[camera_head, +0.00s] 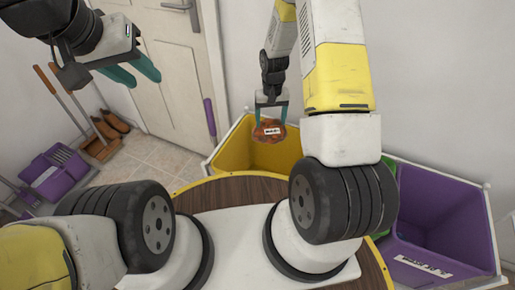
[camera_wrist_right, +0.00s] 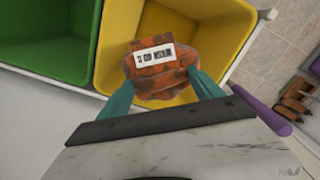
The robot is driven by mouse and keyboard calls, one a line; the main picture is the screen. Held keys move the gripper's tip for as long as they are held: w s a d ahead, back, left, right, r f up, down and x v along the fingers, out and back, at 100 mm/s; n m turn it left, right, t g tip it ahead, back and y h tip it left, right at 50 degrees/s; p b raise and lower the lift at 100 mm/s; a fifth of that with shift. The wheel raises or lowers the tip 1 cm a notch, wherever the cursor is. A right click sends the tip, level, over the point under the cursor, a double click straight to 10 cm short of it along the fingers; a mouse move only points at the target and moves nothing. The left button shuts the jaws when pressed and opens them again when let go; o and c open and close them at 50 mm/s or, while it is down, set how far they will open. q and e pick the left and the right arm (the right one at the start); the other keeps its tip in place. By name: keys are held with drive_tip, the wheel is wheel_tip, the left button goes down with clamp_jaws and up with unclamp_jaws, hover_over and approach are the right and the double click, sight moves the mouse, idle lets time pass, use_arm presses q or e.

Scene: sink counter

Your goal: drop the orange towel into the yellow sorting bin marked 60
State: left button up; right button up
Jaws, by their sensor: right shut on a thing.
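The orange towel (camera_head: 268,131) is a crumpled bundle with a white label. It also shows in the right wrist view (camera_wrist_right: 140,88). My right gripper (camera_head: 270,122) is shut on the towel, with its teal fingers on either side of it (camera_wrist_right: 163,93). The towel hangs above the yellow sorting bin (camera_head: 233,152), over its opening as the right wrist view shows (camera_wrist_right: 203,35). The bin's marking is not visible. My left gripper (camera_head: 133,73) is at the upper left of the head view, its teal fingers apart and empty.
A green bin (camera_wrist_right: 48,40) stands beside the yellow one. A purple bin (camera_head: 440,225) with a white label is at the right. A door (camera_head: 165,60) is behind. Brooms, brown shoes (camera_head: 113,122) and a purple container (camera_head: 58,172) are on the left floor.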

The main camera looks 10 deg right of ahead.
drive_tip(key=shift+f, duration=2.85)
drive_tip(key=o, duration=2)
drive_tip(key=shift+o, duration=0.2)
wheel_tip(320, 180, up, 8)
drive_tip(key=shift+f, duration=0.1)
